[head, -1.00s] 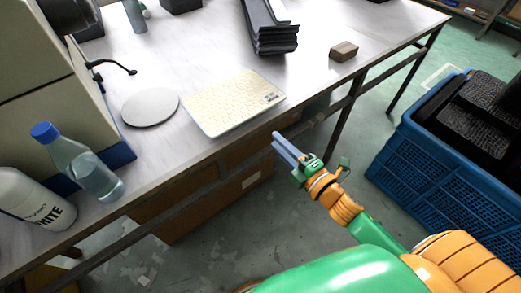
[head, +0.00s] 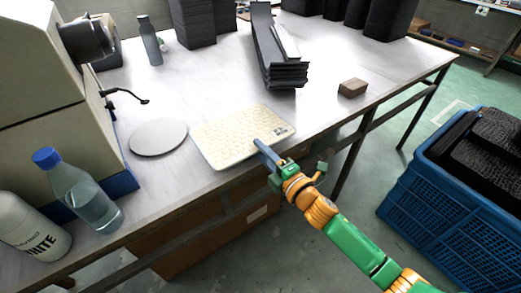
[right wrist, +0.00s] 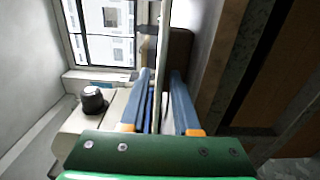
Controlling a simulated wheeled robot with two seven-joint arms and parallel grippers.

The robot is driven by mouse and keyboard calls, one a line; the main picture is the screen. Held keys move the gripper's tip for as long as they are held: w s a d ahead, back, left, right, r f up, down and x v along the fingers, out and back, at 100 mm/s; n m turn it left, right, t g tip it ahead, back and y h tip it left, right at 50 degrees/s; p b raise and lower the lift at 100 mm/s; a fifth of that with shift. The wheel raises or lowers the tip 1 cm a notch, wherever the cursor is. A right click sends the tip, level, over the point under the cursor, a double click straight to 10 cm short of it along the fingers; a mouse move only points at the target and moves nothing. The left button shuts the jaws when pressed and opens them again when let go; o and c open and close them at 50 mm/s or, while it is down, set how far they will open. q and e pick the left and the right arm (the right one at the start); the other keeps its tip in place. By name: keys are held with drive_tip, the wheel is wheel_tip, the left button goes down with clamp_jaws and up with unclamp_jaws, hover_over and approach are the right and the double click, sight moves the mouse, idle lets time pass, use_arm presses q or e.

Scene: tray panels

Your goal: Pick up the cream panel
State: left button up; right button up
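The cream panel (head: 240,135) lies flat on the grey table, its near edge close to the table's front edge. It has a fine grid pattern and a small dark label at its right corner. My right gripper (head: 262,148) is at the panel's near right edge. In the right wrist view its two blue-grey fingers (right wrist: 160,100) stand apart, with a thin pale edge, apparently the panel seen edge-on, between them. I cannot tell whether either finger touches it. My left gripper is not in view.
A grey disc (head: 158,137) lies left of the panel. A stack of dark trays (head: 282,72) stands behind it, and a brown block (head: 352,88) lies right. A water bottle (head: 80,190) stands at left. A blue crate (head: 440,190) is on the floor at right.

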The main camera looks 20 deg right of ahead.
clamp_jaws()
idle(1.1)
wheel_tip(320, 180, up, 3)
drive_tip(key=p, duration=0.3)
drive_tip(key=shift+f, duration=0.2)
drive_tip(key=s+d+r+p, duration=0.2)
drive_tip(key=s+r+p, duration=0.2)
drive_tip(key=s, duration=0.3)
drive_tip(key=shift+s+d+p, duration=0.25)
drive_tip(key=shift+d+p, duration=0.1)
drive_tip(key=shift+p, duration=0.1)
